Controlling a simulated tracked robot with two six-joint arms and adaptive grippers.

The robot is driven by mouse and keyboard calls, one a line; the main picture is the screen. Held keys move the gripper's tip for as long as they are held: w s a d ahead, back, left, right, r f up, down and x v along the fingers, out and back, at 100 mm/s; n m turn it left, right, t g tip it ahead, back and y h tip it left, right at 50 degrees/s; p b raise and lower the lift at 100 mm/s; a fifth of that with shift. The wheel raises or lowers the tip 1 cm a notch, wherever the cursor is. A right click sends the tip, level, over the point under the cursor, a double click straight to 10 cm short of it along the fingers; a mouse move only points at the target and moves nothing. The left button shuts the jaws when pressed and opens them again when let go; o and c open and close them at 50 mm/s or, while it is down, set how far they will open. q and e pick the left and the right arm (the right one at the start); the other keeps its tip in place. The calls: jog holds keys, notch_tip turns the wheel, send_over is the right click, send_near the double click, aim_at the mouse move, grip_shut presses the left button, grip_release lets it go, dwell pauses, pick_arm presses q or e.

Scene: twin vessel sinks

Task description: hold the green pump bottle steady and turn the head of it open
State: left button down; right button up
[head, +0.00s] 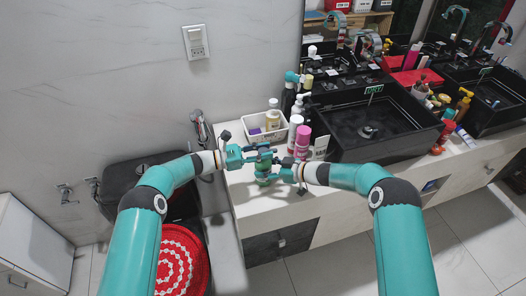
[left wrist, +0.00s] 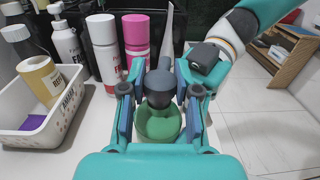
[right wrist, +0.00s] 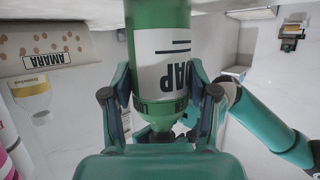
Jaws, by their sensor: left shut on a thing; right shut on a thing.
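The green pump bottle (head: 262,166) is upright at the counter's left end, between my two grippers. My left gripper (head: 255,152) is shut on its dark pump head (left wrist: 160,88) from above the body. In the left wrist view the grey spout points away from the camera. My right gripper (head: 280,166) is shut around the upper part of the green body (right wrist: 158,18), below the head. The right wrist view is upside down, with the white soap label (right wrist: 170,60) facing the camera. I cannot tell whether the base touches the counter.
A white basket (head: 262,134) with containers stands behind the bottle. A pink can (head: 302,142) and white bottles are close by, left of the black sink (head: 375,125). The counter's front edge (head: 290,206) is near. A red round mat (head: 182,262) lies lower left.

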pick_arm(q)
jog(key=shift+m+g, duration=0.6)
jog(key=shift+g, duration=0.3)
jog(key=c, duration=0.8)
grip_release()
jog(key=s+a, duration=0.2)
jog(key=a, duration=1)
